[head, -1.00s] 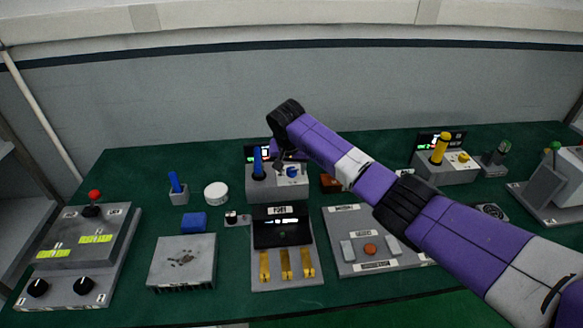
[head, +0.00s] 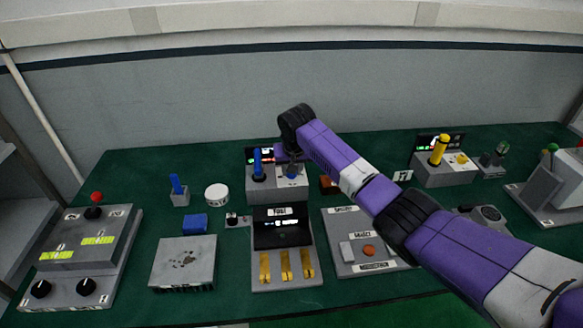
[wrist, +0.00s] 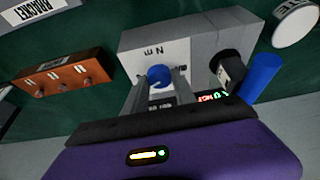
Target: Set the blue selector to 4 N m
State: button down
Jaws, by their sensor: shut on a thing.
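The blue selector (wrist: 158,74) is a small round knob on the grey box (wrist: 195,42), beside printed letters. In the wrist view my gripper (wrist: 161,84) has one finger on each side of the knob and is shut on it. In the head view my gripper (head: 291,170) comes down onto the right part of the grey box (head: 265,190) and mostly covers the knob. The display behind (wrist: 213,97) shows green and red characters, partly hidden by my gripper; I cannot read the setting.
A blue-handled tool (head: 257,162) stands upright in the same box, close left of my gripper. An orange-brown block (wrist: 62,77) with small knobs sits beside the box. A white round container (head: 216,194) stands further left. A similar station with a yellow handle (head: 439,149) is at right.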

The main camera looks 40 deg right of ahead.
jog(key=n+y, duration=0.1)
jog(key=n, duration=0.1)
jog(key=shift+d+n+t, duration=0.1)
jog(key=shift+n+t, duration=0.2)
jog(key=shift+n, duration=0.1)
jog(key=n+y, duration=0.1)
jog(key=n, duration=0.2)
jog(key=shift+d+f+n+b, duration=0.1)
jog(key=shift+n+b, duration=0.2)
jog(key=shift+b, duration=0.05)
jog(key=n+y+b, duration=0.2)
jog(key=n+b, duration=0.1)
jog(key=n, duration=0.1)
jog(key=shift+d+n+b, duration=0.1)
jog(key=shift+n+b, duration=0.2)
jog(key=shift+n, duration=0.1)
jog(key=shift+n+y+b, duration=0.4)
jog(key=shift+n+b, duration=0.25)
jog(key=shift+n, duration=0.15)
jog(key=c, duration=1)
grip_release()
